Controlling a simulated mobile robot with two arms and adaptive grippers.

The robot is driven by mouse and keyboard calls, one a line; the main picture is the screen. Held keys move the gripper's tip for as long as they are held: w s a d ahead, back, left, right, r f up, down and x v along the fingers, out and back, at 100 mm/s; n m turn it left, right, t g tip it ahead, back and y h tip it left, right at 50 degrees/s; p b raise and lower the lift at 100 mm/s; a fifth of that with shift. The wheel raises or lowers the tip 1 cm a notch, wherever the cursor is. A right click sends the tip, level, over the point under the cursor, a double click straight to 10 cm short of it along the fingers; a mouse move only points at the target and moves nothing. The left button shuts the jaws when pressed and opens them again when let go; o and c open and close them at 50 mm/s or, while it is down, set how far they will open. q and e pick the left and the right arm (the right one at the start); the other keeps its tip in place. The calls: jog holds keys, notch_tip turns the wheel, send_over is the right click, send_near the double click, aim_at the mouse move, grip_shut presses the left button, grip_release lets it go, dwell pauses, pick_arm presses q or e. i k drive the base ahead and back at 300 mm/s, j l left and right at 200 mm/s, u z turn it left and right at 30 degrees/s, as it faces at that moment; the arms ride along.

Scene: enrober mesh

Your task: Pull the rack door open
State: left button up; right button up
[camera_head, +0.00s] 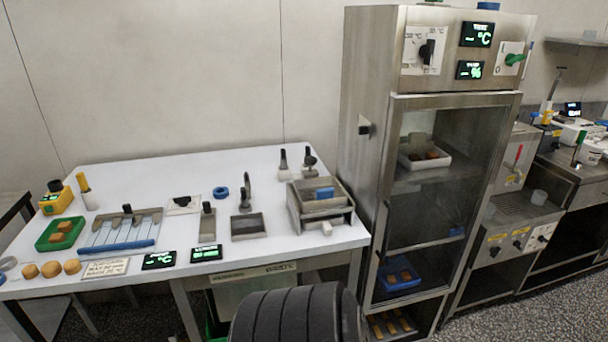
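The rack is a tall steel cabinet (368,70) right of the middle in the head view. Its rack door (388,190) has a steel frame around a clear pane and looks shut against the front. A dark upright bar, which looks like the handle (383,232), sits on the door's left side. Through the pane I see shelves, a white tray (428,160) with brown pieces and a blue tray (399,282) lower down. Neither of my grippers is in view.
A white table (160,180) with trays, tools and small displays stands left of the cabinet, its right end close to the door's left side. A steel counter (525,215) with knobs stands to the right. Speckled floor (530,305) shows in front on the right.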

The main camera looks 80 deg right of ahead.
aim_at(398, 104)
jog(key=z, duration=3.6)
